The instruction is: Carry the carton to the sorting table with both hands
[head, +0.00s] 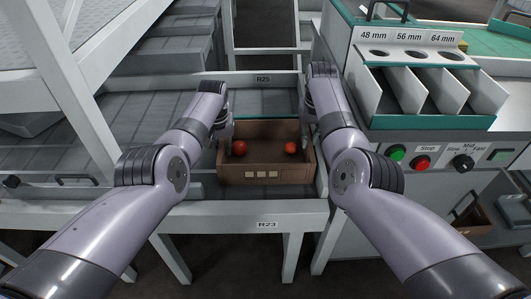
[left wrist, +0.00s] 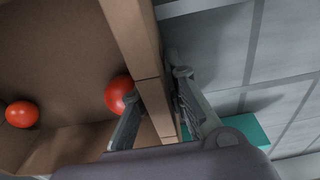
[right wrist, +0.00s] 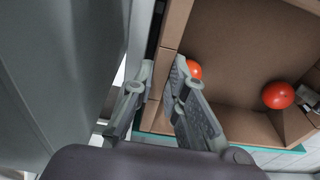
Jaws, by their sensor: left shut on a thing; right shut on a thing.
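The carton (head: 265,174) is a brown open-topped box with a pale label on its front, seen level in the head view between my two arms. Two red tomatoes (head: 239,148) (head: 291,148) lie inside it, near opposite sides. My left gripper (left wrist: 157,84) is shut on the carton's left side wall, one finger inside and one outside. My right gripper (right wrist: 162,66) is shut on the opposite wall in the same way. In the head view my wrists partly hide both gripped walls. I cannot tell whether the carton's bottom touches the surface below.
The carton is over a grey panelled rack shelf (head: 150,118), with a front rail (head: 240,214) marked R23 and a back rail marked R25. At right stands a sorting machine with size-marked chutes (head: 432,88) and a button panel (head: 440,160). A white post (head: 75,90) rises at left.

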